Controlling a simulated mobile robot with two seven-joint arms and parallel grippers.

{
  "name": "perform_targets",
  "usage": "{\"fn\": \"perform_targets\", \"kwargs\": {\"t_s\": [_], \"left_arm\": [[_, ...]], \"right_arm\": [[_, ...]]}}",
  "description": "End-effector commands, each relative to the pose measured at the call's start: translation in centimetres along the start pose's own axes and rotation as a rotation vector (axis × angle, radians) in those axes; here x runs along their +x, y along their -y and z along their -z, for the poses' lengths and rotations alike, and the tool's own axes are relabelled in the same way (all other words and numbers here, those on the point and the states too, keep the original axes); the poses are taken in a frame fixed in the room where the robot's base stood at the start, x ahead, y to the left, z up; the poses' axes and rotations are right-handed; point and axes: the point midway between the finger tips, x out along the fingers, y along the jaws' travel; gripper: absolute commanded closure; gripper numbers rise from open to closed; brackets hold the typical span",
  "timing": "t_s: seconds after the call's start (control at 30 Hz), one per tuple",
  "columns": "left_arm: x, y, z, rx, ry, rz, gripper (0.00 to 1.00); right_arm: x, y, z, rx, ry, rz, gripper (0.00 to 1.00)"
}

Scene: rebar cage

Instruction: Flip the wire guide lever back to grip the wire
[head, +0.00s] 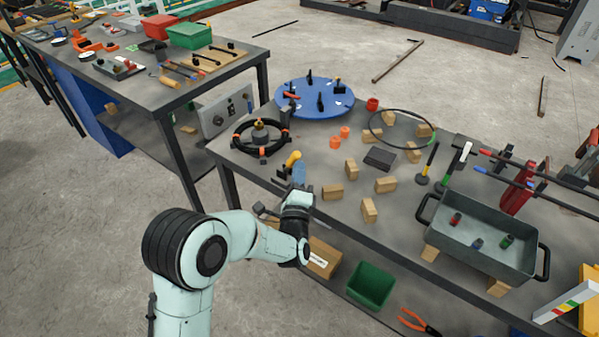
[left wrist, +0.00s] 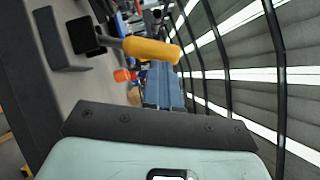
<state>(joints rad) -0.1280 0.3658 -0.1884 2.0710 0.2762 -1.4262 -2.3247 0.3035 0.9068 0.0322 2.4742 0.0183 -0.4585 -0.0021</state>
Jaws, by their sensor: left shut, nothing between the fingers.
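The wire guide lever has a yellow handle (head: 293,158) on a small black bracket (head: 283,173) at the near left edge of the workbench. In the left wrist view the yellow handle (left wrist: 152,50) lies across the upper middle and joins a black block (left wrist: 85,36). My left gripper (head: 299,169) has blue fingers, is shut and empty, and is just right of the handle. Its fingers (left wrist: 164,88) show below the handle's rounded end in the left wrist view. I cannot tell whether they touch. No wire is clearly visible at the bracket. My right gripper is not in view.
A black ring wheel (head: 260,138) with orange parts stands left of the lever. A blue round plate (head: 315,99) is behind. Wooden blocks (head: 333,191) stand to the right, and a grey tray (head: 480,262) is farther right. A green bin (head: 370,286) is on the lower shelf.

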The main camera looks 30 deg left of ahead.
Motion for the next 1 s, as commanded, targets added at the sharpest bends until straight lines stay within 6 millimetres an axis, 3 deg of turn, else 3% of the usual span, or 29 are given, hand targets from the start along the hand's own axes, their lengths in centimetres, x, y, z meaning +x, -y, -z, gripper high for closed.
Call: {"fn": "perform_targets", "kwargs": {"t_s": [0.37, 1.0], "left_arm": [[0.8, 0.9, -1.2, -0.109, 0.004, -0.069, 1.0], [3.2, 1.2, -4.7, -0.585, 0.004, -0.386, 1.0]], "right_arm": [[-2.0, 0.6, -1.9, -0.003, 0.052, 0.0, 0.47], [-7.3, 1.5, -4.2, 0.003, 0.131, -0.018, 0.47]]}}
